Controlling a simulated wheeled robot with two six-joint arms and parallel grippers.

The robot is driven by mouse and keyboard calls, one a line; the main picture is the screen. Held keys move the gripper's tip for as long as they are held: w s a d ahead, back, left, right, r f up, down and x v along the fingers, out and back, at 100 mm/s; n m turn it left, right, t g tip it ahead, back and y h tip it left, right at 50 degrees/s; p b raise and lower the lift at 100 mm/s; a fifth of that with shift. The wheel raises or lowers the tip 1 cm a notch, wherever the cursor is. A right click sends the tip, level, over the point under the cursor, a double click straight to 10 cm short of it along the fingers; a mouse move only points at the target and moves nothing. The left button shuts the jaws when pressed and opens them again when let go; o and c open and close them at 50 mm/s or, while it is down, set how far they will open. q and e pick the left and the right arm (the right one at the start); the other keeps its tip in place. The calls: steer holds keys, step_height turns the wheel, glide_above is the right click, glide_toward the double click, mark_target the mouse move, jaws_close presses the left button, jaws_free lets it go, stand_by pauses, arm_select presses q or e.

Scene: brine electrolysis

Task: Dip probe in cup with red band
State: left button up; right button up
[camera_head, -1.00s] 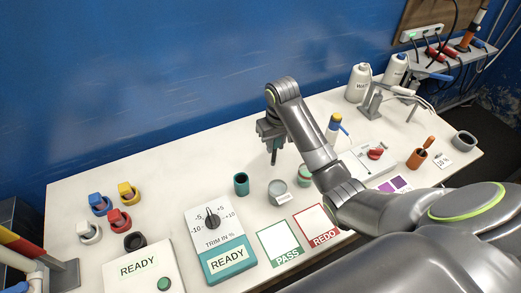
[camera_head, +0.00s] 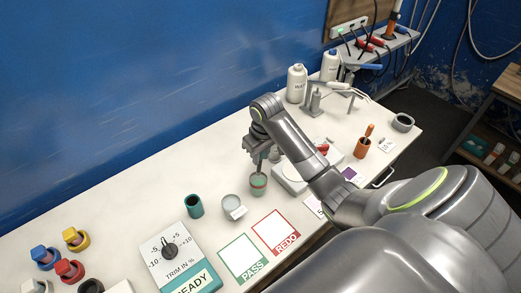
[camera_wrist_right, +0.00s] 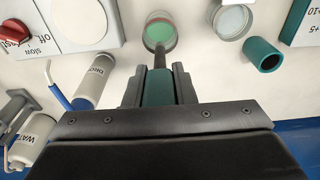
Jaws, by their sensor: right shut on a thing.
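My right gripper (camera_head: 258,148) is shut on a probe with a teal body (camera_wrist_right: 160,88) and a thin dark tip pointing down. A cup of green liquid (camera_head: 258,184) stands directly below the gripper; it also shows in the right wrist view (camera_wrist_right: 160,34). There the probe tip overlaps the cup's near rim; I cannot tell whether it is inside or above. My left gripper is not in view.
A teal holder (camera_head: 194,206) stands left of the cups. The stirrer (camera_wrist_right: 82,22) with a red knob and the DROPS bottle (camera_wrist_right: 95,82) are close by. PASS (camera_head: 241,259) and REDO (camera_head: 276,233) cards lie in front. The table behind the teal holder is clear.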

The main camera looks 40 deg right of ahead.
mark_target(260, 165)
steer(key=shift+f, duration=0.4)
step_height(260, 165, down, 2)
steer(key=shift+f+b, duration=0.1)
steer(key=shift+b, duration=0.35)
steer(key=shift+w+f+b, duration=0.2)
steer(key=shift+f+b, duration=0.9)
steer(key=shift+f, duration=1.7)
stand_by(0.3)
step_height(260, 165, up, 3)
steer(key=p, duration=0.3)
steer(key=shift+r, duration=4)
